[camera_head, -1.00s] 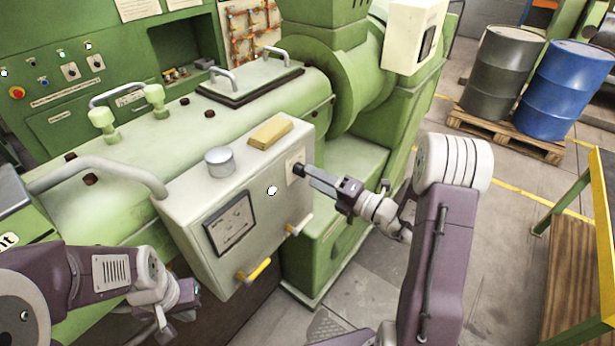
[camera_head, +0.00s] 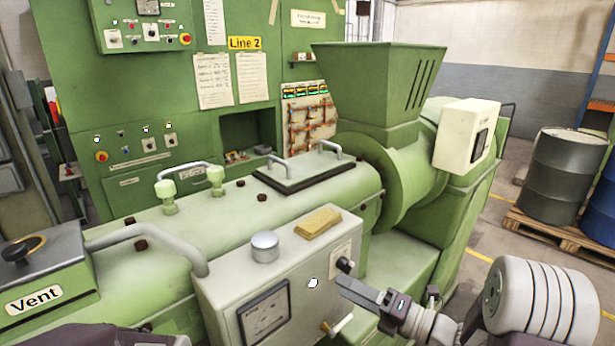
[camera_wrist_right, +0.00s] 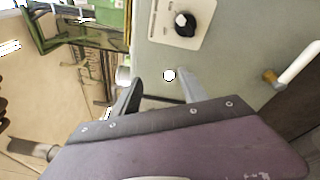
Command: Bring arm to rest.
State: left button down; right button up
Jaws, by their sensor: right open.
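My right gripper (camera_head: 358,290) is open and empty. In the head view its fingers appear just below the black knob (camera_head: 345,265) on the front of the grey box. In the right wrist view the two fingers (camera_wrist_right: 160,85) are spread apart with nothing between them. There the knob (camera_wrist_right: 185,24) on its pale plate lies beyond the fingertips, with a visible space between.
The grey box (camera_head: 225,285) carries a yellow block (camera_head: 318,222), a silver cap (camera_head: 265,247) and a dial panel. A white-tipped lever (camera_wrist_right: 298,62) juts out near my right gripper. The green extruder (camera_head: 330,185) stands behind. Drums (camera_head: 562,172) stand on a pallet at right.

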jog(key=s+a+n+g+y, duration=0.2)
jog(key=s+a+n+g, duration=0.3)
jog(key=a, duration=0.3)
jog(key=s+a+f+n+g+h+b, duration=0.1)
jog(key=s+a+f+n+g+h, duration=0.1)
jog(key=s+f+n+g, duration=0.3)
jog(key=s+a+f+n+g+h, duration=0.25)
jog(key=s+n, duration=0.25)
jog(key=s, duration=0.3)
jog(key=s+d+f+n+g+h, duration=0.2)
jog(key=s+d+f+n+h, duration=0.45)
jog(key=n, duration=0.55)
jog(key=w+d+f+n+t+h, duration=0.3)
jog(key=w+d+n+t+h, duration=0.1)
jog(key=w+d+n, duration=0.4)
jog(key=d+n, duration=0.2)
jog(key=n, duration=0.2)
jog(key=shift+w+d+f+h, duration=0.15)
jog(key=shift+w+f+h, duration=0.2)
jog(key=shift+w+h, duration=0.05)
jog(key=shift+s, duration=0.15)
